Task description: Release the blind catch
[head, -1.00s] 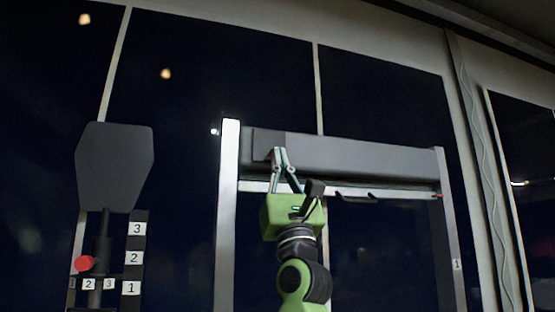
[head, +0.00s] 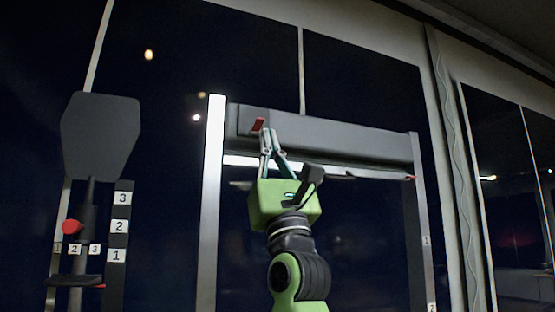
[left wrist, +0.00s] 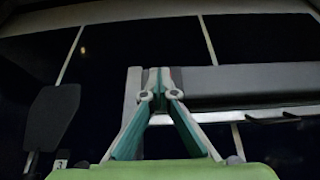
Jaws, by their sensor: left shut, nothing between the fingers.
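The blind is a long grey cassette (head: 330,137) between two upright metal posts in front of a dark window. A small red catch (head: 258,125) shows on the darker block at the cassette's left end. My left gripper (head: 268,133) is shut and empty, its fingertips just below and right of the red catch. I cannot tell whether they touch it. In the left wrist view, the fingertips (left wrist: 160,93) meet in front of the cassette's left end (left wrist: 190,84) and hide part of it. My right gripper is not in view.
A pale rail (head: 235,161) with a red tip at its right end runs under the cassette. To the left stand a dark paddle-shaped panel (head: 100,135), a red knob (head: 72,227) and numbered labels (head: 120,226). A cable hangs on the right wall.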

